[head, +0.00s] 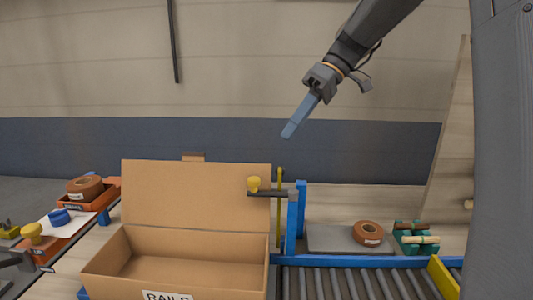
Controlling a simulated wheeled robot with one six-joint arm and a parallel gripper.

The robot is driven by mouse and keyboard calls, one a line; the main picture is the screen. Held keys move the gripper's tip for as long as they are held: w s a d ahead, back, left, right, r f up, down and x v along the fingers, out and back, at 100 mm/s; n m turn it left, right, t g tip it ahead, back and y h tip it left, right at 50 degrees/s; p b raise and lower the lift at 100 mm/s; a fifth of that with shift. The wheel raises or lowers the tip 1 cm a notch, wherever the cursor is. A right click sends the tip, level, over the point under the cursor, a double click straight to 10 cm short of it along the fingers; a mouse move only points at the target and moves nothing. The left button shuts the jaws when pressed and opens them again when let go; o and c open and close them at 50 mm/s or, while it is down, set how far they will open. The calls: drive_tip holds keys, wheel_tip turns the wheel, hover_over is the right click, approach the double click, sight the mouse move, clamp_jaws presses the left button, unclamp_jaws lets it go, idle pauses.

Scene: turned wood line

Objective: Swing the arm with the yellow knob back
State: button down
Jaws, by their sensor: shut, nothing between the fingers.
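The yellow knob (253,184) sits on the left end of a short dark arm (272,194). The arm reaches left from a blue post (300,205) and lies in front of the raised lid of a cardboard box. My gripper (288,131) is shut and empty, with its blue fingers pointing down and left. In the picture it is above and right of the knob, apart from it and in free air.
The open cardboard box (180,275) labelled RAILS stands before the post. A roller conveyor (350,283) runs right of it. A grey plate bears a brown ring (368,232), beside green holders (412,240). Orange trays (98,196) are at left.

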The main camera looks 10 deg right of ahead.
drive_tip(key=shift+s+f, duration=0.1)
drive_tip(key=p+x, duration=0.3)
drive_tip(key=x, duration=0.7)
idle(0.6)
drive_tip(key=shift+s+a+n+g, duration=0.1)
drive_tip(key=shift+s+n+g, duration=0.1)
drive_tip(key=shift+n+g, duration=0.15)
